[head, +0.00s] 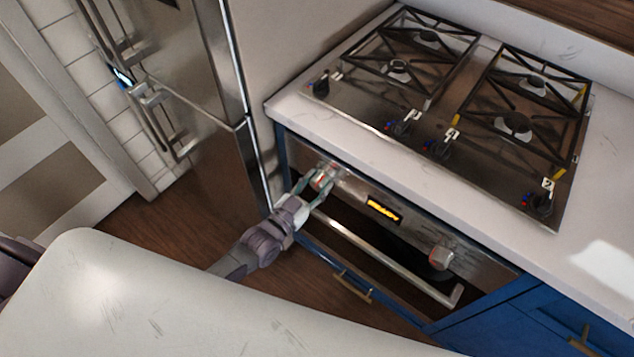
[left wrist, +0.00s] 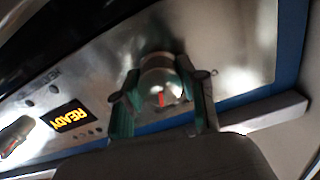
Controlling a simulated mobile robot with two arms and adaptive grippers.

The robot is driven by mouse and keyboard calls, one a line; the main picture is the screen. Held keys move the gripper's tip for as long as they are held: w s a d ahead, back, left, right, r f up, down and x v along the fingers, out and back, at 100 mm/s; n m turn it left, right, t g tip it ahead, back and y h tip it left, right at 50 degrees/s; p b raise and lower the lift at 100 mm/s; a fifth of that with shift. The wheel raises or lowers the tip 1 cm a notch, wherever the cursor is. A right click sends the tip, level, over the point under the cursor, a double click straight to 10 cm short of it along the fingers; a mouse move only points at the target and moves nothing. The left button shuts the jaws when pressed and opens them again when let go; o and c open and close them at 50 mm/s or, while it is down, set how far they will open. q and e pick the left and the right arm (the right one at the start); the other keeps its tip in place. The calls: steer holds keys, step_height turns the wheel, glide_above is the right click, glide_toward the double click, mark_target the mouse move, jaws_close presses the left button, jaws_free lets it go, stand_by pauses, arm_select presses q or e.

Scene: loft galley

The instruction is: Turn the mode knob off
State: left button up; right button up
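The oven's control panel (head: 350,192) has a round silver knob (head: 326,173) with a red mark at its left end. The same knob shows in the left wrist view (left wrist: 162,88), its red mark in line with the fingers. My left gripper (head: 321,184) reaches it, one green-padded finger on each side, seeming to touch its sides. A second silver knob (head: 441,257) is at the panel's right end. I cannot read which knob is labelled mode. My right gripper is not in view.
A yellow display (head: 384,208) reads READY in the left wrist view. The oven's handle bar (head: 385,260) runs below the panel. A gas hob (head: 450,100) with several knobs is set in the counter above. A steel fridge (head: 190,75) stands left; a white surface (head: 180,300) fills the foreground.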

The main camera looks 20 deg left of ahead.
arm_select(q)
steer(key=c, duration=0.4)
steer(key=shift+n, duration=0.4)
steer(key=n, duration=0.2)
steer(key=shift+n, duration=0.4)
steer(key=n, duration=0.3)
steer(key=shift+n+b, duration=0.3)
steer(key=shift+b, duration=0.1)
steer(key=n+b, duration=0.1)
steer(key=n, duration=0.3)
steer(key=shift+f+n, duration=0.1)
steer(key=shift+n, duration=0.2)
steer(key=n+b, duration=0.1)
steer(key=n, duration=0.3)
